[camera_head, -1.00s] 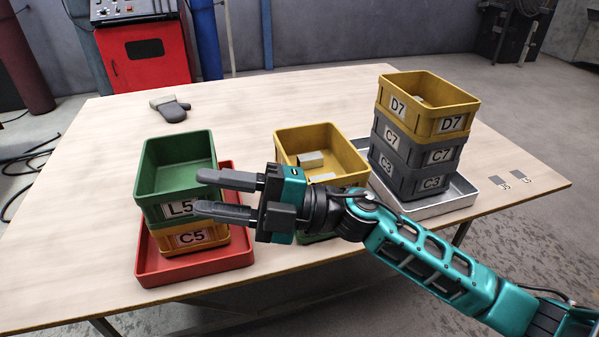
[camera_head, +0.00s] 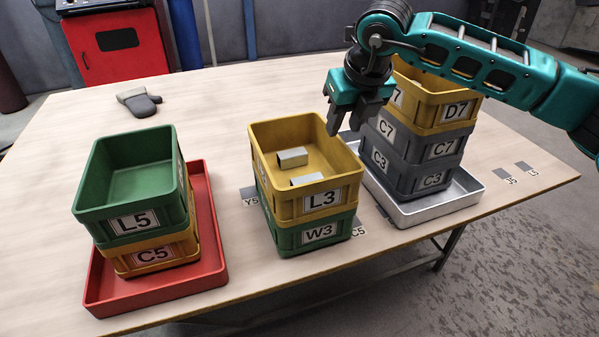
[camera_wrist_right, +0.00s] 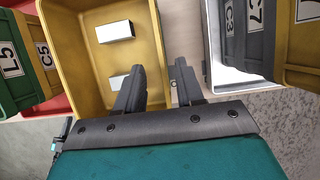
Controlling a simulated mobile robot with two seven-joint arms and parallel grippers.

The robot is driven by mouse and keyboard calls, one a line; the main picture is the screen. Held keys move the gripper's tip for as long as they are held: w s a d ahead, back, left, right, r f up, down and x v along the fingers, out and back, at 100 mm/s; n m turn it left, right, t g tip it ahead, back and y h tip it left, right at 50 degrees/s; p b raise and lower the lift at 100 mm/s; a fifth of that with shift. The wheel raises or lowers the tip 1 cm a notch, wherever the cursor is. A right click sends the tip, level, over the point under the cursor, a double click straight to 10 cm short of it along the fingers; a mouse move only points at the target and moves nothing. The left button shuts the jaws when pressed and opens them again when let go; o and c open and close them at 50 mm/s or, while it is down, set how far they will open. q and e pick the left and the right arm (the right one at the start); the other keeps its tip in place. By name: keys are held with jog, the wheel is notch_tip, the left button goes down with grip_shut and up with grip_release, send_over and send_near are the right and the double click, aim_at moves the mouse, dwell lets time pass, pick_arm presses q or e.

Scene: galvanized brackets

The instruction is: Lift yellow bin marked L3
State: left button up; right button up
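The yellow bin marked L3 (camera_head: 330,196) sits on a green bin marked W3 (camera_head: 320,236) on the table, with two pale metal pieces inside it. My right gripper (camera_head: 348,127) is open and points down by the bin's right rim, near its far corner. In the right wrist view, the gripper (camera_wrist_right: 162,72) has one finger over the inside of the yellow bin (camera_wrist_right: 75,60) and the other past its wall. Nothing is held between the fingers. I cannot tell whether they are below the rim. My left gripper is out of view.
A grey metal tray (camera_head: 405,217) to the right holds grey bins C3 and C7 under yellow bin D7 (camera_head: 458,111). A red tray (camera_head: 212,230) at left holds orange bin C5 under green bin L5 (camera_head: 130,219). A mitten (camera_head: 138,101) lies at the back. Table space beyond L3 is clear.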

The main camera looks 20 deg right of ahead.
aim_at(338, 136)
jog(key=b+x, duration=0.1)
jog(key=x, duration=0.7)
jog(key=shift+w, duration=0.15)
jog(key=shift+r, duration=0.1)
grip_shut()
jog(key=shift+r, duration=0.1)
